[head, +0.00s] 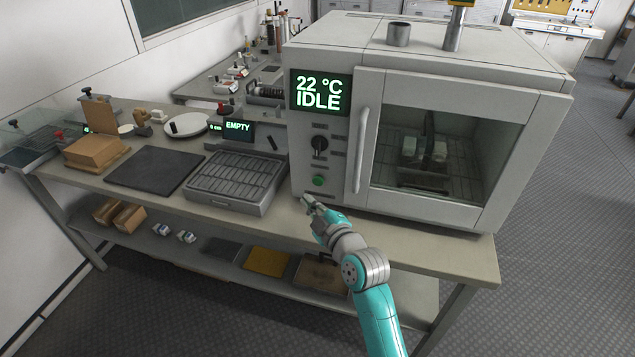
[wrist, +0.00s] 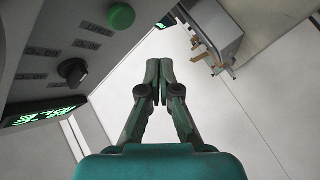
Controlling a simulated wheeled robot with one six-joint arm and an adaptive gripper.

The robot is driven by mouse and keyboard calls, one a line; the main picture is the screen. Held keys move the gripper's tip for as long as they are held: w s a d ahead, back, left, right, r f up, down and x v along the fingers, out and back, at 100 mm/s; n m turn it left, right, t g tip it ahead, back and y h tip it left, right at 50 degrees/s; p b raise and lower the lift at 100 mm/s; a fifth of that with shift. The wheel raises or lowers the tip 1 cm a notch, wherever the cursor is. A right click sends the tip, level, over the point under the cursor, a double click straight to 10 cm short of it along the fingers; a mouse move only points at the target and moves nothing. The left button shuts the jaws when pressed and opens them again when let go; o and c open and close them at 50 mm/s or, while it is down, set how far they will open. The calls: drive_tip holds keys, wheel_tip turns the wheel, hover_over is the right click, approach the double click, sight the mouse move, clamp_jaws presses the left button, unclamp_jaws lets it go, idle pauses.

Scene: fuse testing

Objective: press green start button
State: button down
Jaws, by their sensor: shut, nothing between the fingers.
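The green start button (head: 319,181) sits low on the oven's front panel, below a black rotary knob (head: 319,143). In the wrist view the green button (wrist: 121,16) is at the top, left of the fingertips, and the knob (wrist: 73,71) is lower left. The oven (head: 437,120) has a display (head: 320,92) reading 22 °C IDLE. My gripper (head: 307,199) is shut and empty, just below and slightly left of the button in the head view. Its fingertips (wrist: 159,62) are together in the wrist view. They appear apart from the button.
The oven's vertical door handle (head: 361,150) stands right of the button. A slotted metal tray unit (head: 236,180) with an EMPTY display (head: 238,126) is on the bench to the left. A dark mat (head: 154,170) lies farther left. The bench shelf (head: 225,258) below holds boxes and trays.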

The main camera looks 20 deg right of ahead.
drive_tip(key=shift+w+d, duration=0.65)
drive_tip(key=shift+w, duration=0.25)
drive_tip(key=shift+w+d, duration=0.65)
drive_tip(key=shift+w, duration=0.2)
drive_tip(key=shift+w, duration=0.1)
drive_tip(key=shift+w+d, duration=0.25)
drive_tip(key=shift+w+d, duration=0.25)
drive_tip(key=shift+w, duration=0.1)
idle(1.1)
drive_tip(key=shift+s, duration=0.1)
drive_tip(key=shift+s+a, duration=0.5)
drive_tip(key=shift+s, duration=0.1)
idle(0.3)
drive_tip(key=shift+s+a, duration=0.75)
drive_tip(key=shift+s, duration=0.3)
drive_tip(key=shift+s+a, duration=0.75)
drive_tip(key=shift+s, duration=0.25)
